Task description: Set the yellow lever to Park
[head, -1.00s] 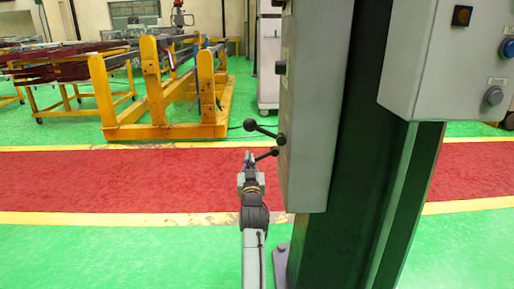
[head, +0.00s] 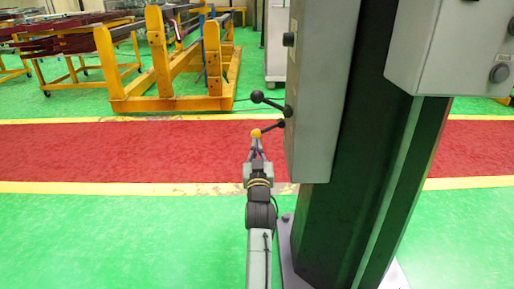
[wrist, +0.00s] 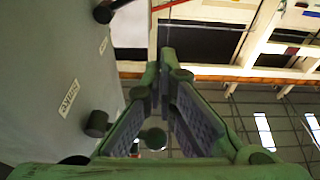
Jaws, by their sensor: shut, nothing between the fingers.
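The yellow lever's yellow knob (head: 256,133) shows in the head view at the end of a dark rod slanting down-left from the side of a grey control box (head: 318,95). My gripper (head: 257,146) points up just below the knob, its fingers shut and empty. The fingertips are very close to the knob; I cannot tell whether they touch. In the wrist view the fingers (wrist: 168,60) come together at their tips, with the grey box wall at left. I cannot clearly pick out the yellow knob there. A small label (wrist: 68,98) on the wall is hard to read.
A second lever with a black knob (head: 257,97) sticks out just above the yellow one. A dark green column (head: 350,200) stands right of my arm, with another grey box (head: 450,60) on it. The floor left of my arm is clear.

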